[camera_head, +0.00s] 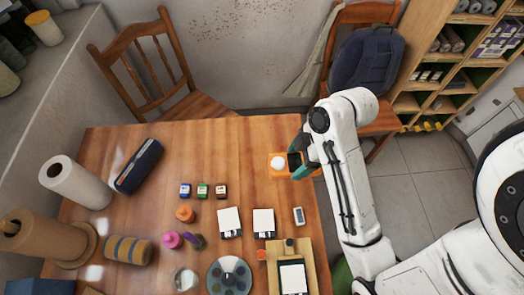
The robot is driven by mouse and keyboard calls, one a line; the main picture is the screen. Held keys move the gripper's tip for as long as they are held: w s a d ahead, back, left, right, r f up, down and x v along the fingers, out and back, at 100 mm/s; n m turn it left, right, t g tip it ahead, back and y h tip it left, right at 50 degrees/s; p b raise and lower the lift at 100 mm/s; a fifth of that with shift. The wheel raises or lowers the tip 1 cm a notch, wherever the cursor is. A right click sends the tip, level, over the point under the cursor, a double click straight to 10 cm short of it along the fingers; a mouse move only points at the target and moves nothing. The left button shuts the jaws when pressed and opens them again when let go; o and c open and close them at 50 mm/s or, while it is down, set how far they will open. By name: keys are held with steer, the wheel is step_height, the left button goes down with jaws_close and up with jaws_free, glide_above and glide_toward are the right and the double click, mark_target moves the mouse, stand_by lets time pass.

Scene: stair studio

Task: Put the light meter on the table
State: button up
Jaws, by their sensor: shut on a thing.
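The light meter (278,164) appears to be an orange body with a white dome, over the back right part of the wooden table (150,203). My gripper (297,161), with teal fingers, is shut on it from the right, and the fingers hide its middle. The dome end sticks out to the left of the fingers. From this view I cannot tell whether the meter touches the table top or hangs just above it.
Bare table lies left of the meter. Several small boxes (203,191), two white cards (264,222), a small grey device (299,215) and a wooden board (292,262) are nearer. Chairs (160,75) stand behind.

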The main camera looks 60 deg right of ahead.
steer(key=w+d+f, duration=0.1)
steer(key=w+f, duration=0.1)
steer(key=w, duration=0.1)
steer(key=w+d+f, duration=0.2)
steer(key=w+f, duration=0.1)
steer(key=w+d+f, duration=0.1)
steer(key=w+f, duration=0.1)
steer(key=w, duration=0.2)
steer(key=shift+d+f, duration=0.25)
steer(key=shift+f, duration=0.05)
steer(key=shift+w+d+f, duration=0.25)
steer(key=shift+w+f, duration=0.25)
steer(key=shift+f, duration=1.75)
steer(key=shift+f, duration=0.1)
steer(key=o, duration=1.1)
